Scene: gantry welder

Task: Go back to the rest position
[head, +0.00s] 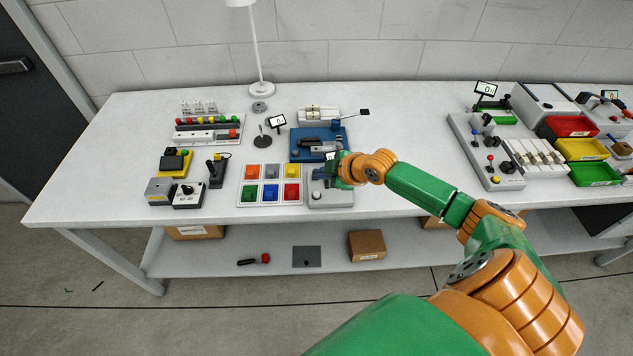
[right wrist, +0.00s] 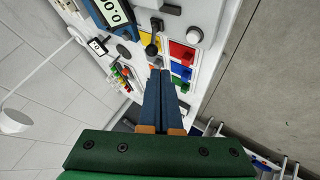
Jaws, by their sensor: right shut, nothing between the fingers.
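My right arm (head: 425,190) is green and orange and reaches over the white table (head: 400,125). My right gripper (head: 336,172) is above a small grey control box (head: 330,199) at the table's front, and partly hides it. In the right wrist view the two blue fingers (right wrist: 158,74) are together with nothing between them. Whether the fingertips touch anything below cannot be told. My left gripper is in neither view.
A tray of coloured squares (head: 270,190) lies just left of the gripper. A blue device (head: 318,132) stands behind it. A lamp (head: 262,88) stands at the back. Red, yellow and green bins (head: 594,173) are at the right. Bare table lies between the two groups.

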